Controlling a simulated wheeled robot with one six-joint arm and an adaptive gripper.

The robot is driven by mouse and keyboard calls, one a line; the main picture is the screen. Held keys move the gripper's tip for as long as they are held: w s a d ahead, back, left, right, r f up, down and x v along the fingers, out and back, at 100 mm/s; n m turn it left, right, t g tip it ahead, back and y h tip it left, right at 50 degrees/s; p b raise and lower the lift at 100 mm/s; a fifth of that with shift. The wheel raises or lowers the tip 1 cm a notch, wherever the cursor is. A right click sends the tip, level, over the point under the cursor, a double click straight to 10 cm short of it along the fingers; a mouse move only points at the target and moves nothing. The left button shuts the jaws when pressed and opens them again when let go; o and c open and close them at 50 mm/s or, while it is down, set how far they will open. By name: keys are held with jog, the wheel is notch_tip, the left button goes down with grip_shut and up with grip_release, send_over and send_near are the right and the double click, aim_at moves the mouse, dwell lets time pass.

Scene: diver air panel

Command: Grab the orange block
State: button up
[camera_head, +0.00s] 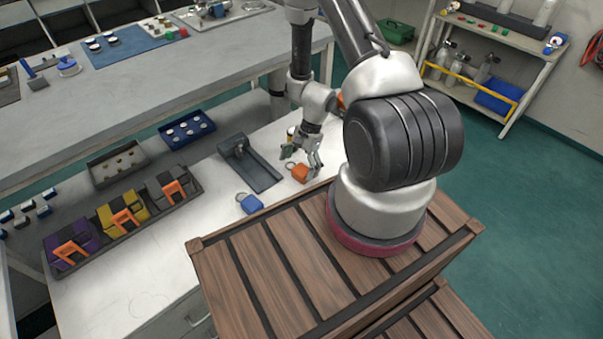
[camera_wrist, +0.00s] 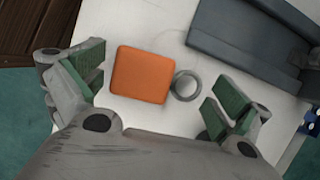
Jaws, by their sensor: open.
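The orange block (camera_head: 300,173) lies on the white bench top, right of the grey tray. In the wrist view the orange block (camera_wrist: 141,75) lies flat between my open fingers, nearer the left finger, with a grey ring (camera_wrist: 186,85) at its right side. My gripper (camera_head: 302,160) is just above the block, open and empty. The wrist view shows my gripper (camera_wrist: 155,90) with green finger pads on both sides of the block and ring, with gaps between. Whether the fingertips are down at block height I cannot tell.
A blue block with a ring (camera_head: 250,203) lies to the left on the bench. A dark grey tray (camera_head: 262,180) stands close behind it. A long tray (camera_head: 185,200) holds purple, yellow and grey cases with orange handles.

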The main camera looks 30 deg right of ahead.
jog(key=shift+a+f, duration=0.15)
jog(key=shift+f, duration=0.1)
jog(key=c, duration=1.8)
jog(key=shift+r, duration=0.1)
